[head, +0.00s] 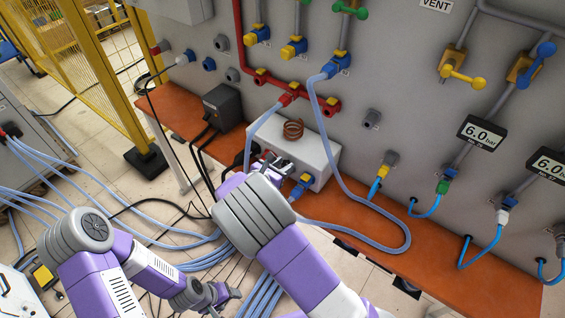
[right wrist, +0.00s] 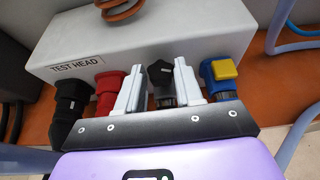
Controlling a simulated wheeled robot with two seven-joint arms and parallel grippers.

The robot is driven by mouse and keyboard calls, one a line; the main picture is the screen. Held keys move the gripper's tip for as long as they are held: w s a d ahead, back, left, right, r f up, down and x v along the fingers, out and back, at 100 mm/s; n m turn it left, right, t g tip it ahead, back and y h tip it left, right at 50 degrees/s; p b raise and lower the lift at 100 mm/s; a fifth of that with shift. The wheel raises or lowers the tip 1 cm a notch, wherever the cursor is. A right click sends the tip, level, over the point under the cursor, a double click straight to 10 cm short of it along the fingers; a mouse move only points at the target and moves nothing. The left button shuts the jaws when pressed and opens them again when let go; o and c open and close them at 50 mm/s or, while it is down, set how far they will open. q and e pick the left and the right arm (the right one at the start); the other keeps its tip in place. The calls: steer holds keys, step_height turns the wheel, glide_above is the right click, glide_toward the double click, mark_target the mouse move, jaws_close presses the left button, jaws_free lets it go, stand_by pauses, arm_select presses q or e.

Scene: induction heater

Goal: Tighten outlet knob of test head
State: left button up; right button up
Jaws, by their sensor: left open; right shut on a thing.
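The test head (head: 318,155) is a pale grey box with a copper coil (head: 293,130) on top, standing on the orange-brown bench. In the right wrist view its front (right wrist: 160,45) carries the "TEST HEAD" label. A black star-shaped knob (right wrist: 160,74) sits on that front between a red connector (right wrist: 109,90) and a blue connector with a yellow block (right wrist: 222,72). My right gripper (right wrist: 159,88) has one finger on each side of the knob and is shut on it. It hides the knob in the head view (head: 274,165). My left gripper (head: 232,293) is open, low and away from the bench.
A black plug (right wrist: 70,105) is left of the red connector. A pale blue hose (head: 345,190) loops over the bench (head: 430,255) beside the test head. The grey wall panel (head: 400,80) with valves stands behind. Several hoses and cables lie on the floor at left.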

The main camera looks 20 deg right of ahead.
steer(key=shift+w+a+r+m+g+h+p, duration=0.15)
steer(key=shift+m+g+h+p, duration=0.25)
steer(key=shift+m+g+p, duration=0.45)
steer(key=shift+w+m+g+h+p, duration=0.15)
steer(key=shift+m+g+h+p, duration=0.25)
steer(key=shift+m+g+p, duration=0.3)
steer(key=shift+w+a+m+g+h, duration=0.1)
steer(key=shift+m+g+h, duration=0.2)
steer(key=shift+m+g, duration=0.4)
steer(key=shift+w+f+m+g, duration=0.1)
steer(key=shift+m+g, duration=0.35)
steer(key=shift+g, duration=0.15)
steer(key=shift+w+f+m+g, duration=0.1)
steer(key=shift+m+g, duration=0.3)
steer(key=shift+g, duration=0.15)
steer(key=shift+h, duration=0.3)
steer(key=o, duration=1)
steer(key=shift+r, duration=0.1)
steer(key=shift+o, duration=0.2)
